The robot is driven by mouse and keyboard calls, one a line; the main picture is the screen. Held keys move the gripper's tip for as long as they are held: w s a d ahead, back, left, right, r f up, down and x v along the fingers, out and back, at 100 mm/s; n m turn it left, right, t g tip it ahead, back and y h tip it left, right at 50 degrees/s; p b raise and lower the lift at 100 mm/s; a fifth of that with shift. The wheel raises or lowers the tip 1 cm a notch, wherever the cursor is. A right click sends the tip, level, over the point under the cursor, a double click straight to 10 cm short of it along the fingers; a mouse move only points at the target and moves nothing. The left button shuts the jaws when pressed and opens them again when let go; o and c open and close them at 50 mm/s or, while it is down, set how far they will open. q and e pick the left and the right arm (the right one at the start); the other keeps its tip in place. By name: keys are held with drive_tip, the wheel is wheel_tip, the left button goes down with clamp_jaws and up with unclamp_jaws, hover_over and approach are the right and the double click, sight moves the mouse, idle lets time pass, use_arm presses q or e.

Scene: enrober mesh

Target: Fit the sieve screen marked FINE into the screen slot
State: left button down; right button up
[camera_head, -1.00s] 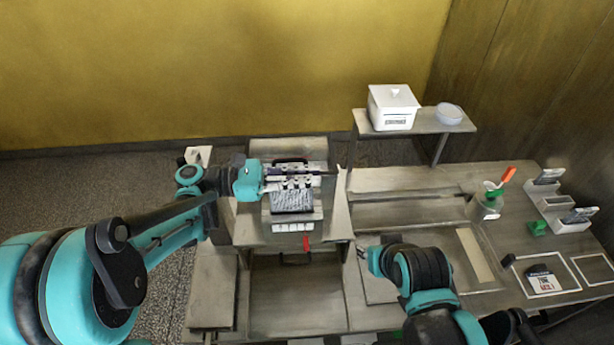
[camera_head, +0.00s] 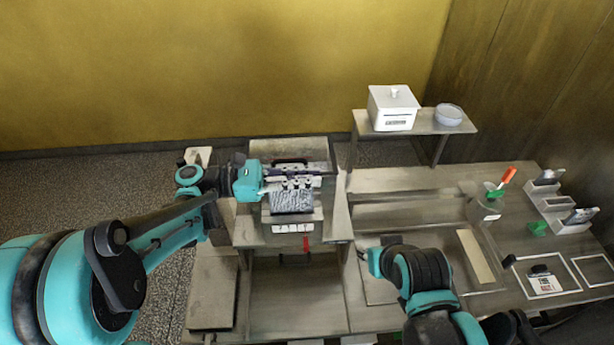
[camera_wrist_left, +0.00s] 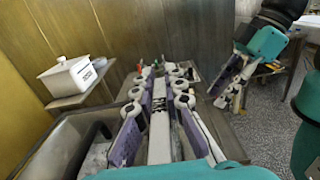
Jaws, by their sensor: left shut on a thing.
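My left gripper (camera_head: 290,183) is shut on the sieve screen over the machine at the centre left. The screen's grey mesh (camera_head: 292,202) hangs upright below the fingers in the head view. In the left wrist view, its pale frame (camera_wrist_left: 160,120) stands between the purple finger pads and carries dark lettering too small to read. The screen slot is hidden under the gripper and screen, so I cannot tell whether the screen's lower edge is inside it. My right gripper (camera_head: 371,260) is low over the bench; its fingers are mostly hidden.
An open grey trough (camera_head: 315,150) lies behind the screen. A white lidded box (camera_head: 392,108) and a bowl (camera_head: 449,114) stand on a raised shelf. On the right are a label card (camera_head: 544,284), a jar with an orange-handled tool (camera_head: 487,208) and a white holder (camera_head: 568,220).

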sight(307, 209)
use_arm(q)
drive_tip(key=shift+f+b, duration=3.1)
drive_tip(key=shift+f, duration=0.5)
drive_tip(key=c, duration=1.5)
unclamp_jaws()
drive_tip(key=a, duration=1.2)
